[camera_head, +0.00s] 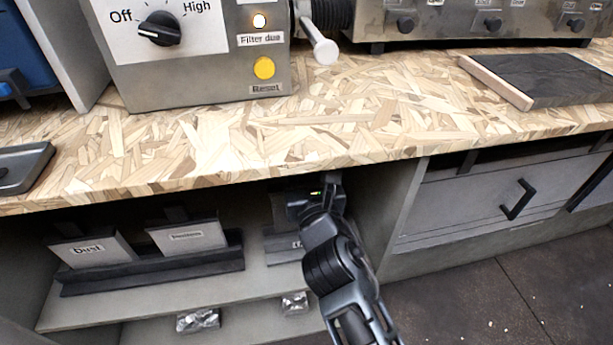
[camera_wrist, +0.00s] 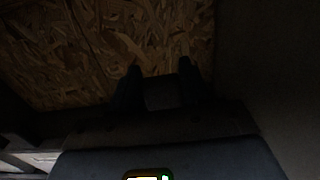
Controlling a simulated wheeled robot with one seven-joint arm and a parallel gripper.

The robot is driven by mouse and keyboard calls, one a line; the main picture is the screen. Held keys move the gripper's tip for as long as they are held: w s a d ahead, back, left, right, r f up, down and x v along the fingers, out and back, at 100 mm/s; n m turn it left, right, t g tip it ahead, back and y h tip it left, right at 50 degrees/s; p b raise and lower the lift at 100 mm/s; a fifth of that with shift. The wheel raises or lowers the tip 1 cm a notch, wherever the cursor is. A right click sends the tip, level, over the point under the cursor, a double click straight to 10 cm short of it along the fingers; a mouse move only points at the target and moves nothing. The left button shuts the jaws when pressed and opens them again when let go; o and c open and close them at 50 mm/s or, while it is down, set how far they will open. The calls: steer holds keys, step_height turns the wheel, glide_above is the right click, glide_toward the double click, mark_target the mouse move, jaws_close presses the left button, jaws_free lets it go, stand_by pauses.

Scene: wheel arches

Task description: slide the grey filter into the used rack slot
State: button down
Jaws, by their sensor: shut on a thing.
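The grey filter (camera_head: 281,212) is mostly hidden behind my gripper under the counter in the head view; a grey sliver of it shows to the gripper's left. My gripper (camera_head: 303,200) is shut on it, apparently at its top. In the wrist view my two dark fingers (camera_wrist: 158,88) stand either side of a dark block (camera_wrist: 160,93), too dim to tell clearly. Below the filter is a short dark rack (camera_head: 282,245) with a partly hidden label starting with "U". I cannot tell whether the filter sits in its slot or just above it.
A longer dark rack (camera_head: 150,273) to the left holds two labelled grey filters, one reading "Dust" (camera_head: 92,250). The wooden counter (camera_head: 280,135) hangs close over my gripper. A cabinet side panel (camera_head: 388,205) stands to the right. Crumpled foil pieces (camera_head: 198,321) lie below the shelf.

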steer(key=shift+f+b, duration=1.35)
steer(key=shift+f, duration=0.9)
steer(key=shift+c, duration=2.3)
jaws_free()
steer(key=shift+s, duration=0.1)
steer(key=p+v, duration=0.2)
steer(key=v, duration=1.4)
steer(key=shift+s, duration=0.3)
steer(key=shift+d, duration=0.1)
